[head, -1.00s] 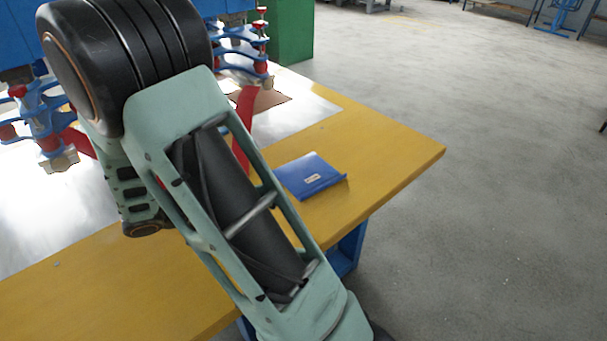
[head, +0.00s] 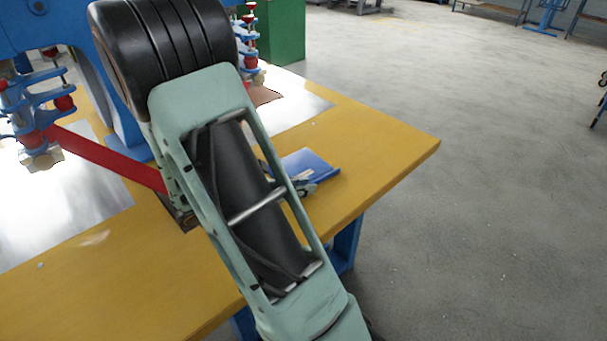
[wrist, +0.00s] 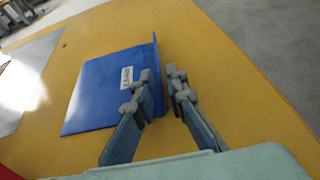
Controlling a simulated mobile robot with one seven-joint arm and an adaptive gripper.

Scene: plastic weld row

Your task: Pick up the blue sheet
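The blue sheet (head: 308,163) lies on the yellow table near its right end, partly hidden behind my arm and gripper. In the wrist view the sheet (wrist: 98,92) shows as a flat blue piece with a small white label and a raised lip along its right edge. My gripper (wrist: 161,78) is open, with a gap between its fingers. The left finger is over the sheet beside the label; the right finger is past the lip, over the yellow table. The lip appears between them; contact cannot be told. My gripper (head: 306,188) also shows at the sheet's near side in the head view.
The yellow table (head: 385,160) has a free edge to the right of the sheet. A shiny metal plate (head: 98,195), a red bar (head: 105,158) and blue clamp fixtures (head: 35,105) are on the left. A green cabinet (head: 282,30) stands behind.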

